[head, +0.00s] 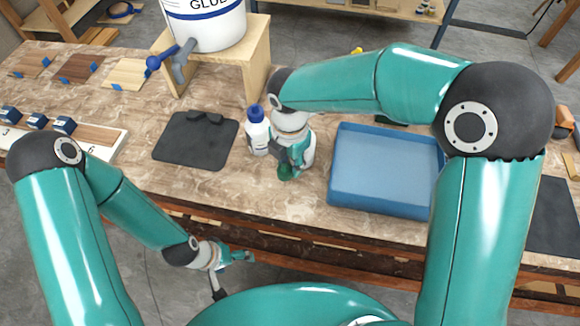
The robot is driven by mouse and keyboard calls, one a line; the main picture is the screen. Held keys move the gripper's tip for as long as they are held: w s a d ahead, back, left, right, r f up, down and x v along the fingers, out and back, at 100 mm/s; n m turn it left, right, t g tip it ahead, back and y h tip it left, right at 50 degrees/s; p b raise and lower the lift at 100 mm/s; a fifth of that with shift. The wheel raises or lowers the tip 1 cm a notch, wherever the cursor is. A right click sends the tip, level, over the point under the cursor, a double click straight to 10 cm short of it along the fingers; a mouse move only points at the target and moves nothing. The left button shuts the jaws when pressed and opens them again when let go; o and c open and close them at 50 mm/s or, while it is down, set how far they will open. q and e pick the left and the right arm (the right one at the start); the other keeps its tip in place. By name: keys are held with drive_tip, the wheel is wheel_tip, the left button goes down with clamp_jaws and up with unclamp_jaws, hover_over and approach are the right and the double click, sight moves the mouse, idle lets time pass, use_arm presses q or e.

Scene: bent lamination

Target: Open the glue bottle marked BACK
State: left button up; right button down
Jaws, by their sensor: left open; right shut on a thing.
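A white bottle with a blue cap (256,132) stands upright on the bench, just left of my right gripper. No word on it can be read. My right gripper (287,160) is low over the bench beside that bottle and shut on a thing. A small dark green piece (287,173) shows at its fingertips; my wrist and fingers hide most of what is held, and I cannot tell if it is a cap or a bottle. My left gripper (243,257) is open and empty, in front of the bench's front edge. The marking BACK is not legible anywhere.
A blue tray (385,195) lies right of my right gripper. A dark mat (185,150) lies to the left. A white GLUE bucket (215,30) with a blue-handled tap stands on a wooden stand (258,60) behind. Wood samples (80,68) lie at the left.

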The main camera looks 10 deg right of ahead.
drive_tip(key=shift+f, duration=1.35)
drive_tip(key=shift+f, duration=0.1)
drive_tip(key=c, duration=0.8)
unclamp_jaws()
